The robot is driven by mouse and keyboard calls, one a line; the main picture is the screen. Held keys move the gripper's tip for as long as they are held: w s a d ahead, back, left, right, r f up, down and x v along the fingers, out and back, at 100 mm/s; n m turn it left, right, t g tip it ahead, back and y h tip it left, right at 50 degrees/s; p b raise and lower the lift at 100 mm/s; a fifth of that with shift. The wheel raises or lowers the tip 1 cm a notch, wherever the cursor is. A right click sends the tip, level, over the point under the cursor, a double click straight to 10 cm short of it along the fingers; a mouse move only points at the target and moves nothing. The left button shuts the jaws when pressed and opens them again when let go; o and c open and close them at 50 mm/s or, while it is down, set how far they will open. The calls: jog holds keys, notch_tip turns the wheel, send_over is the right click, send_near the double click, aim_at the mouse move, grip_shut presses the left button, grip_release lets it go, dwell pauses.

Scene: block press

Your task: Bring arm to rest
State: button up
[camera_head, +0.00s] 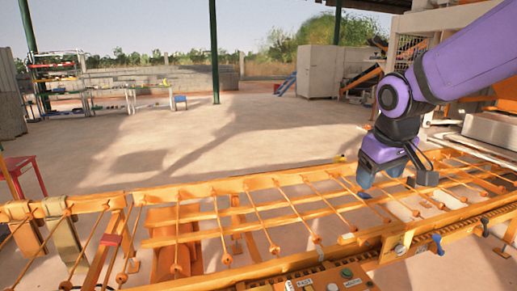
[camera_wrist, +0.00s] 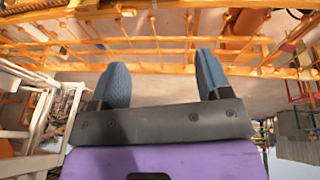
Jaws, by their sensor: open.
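My gripper (camera_head: 397,174) is at the right in the head view, at the end of my purple arm, in front of or just above the orange rack. In the wrist view my gripper (camera_wrist: 165,84) shows two blue-grey fingers standing wide apart with nothing between them. The fingers point toward the orange rack (camera_wrist: 165,42). I cannot tell how far the fingertips are from its bars.
The orange rack (camera_head: 258,186) with rods and rails spans the front. A red stool (camera_head: 25,172) stands left, a grey cabinet (camera_head: 318,72) behind. The concrete floor (camera_head: 240,125) between is mostly clear.

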jog(key=s+d+r+m, duration=0.2)
jog(key=s, duration=0.7)
jog(key=s+d+r+m+t, duration=0.1)
jog(key=s+d+r+m, duration=0.1)
jog(key=s, duration=0.8)
jog(key=shift+d+t+y, duration=0.3)
jog(key=shift+d, duration=0.4)
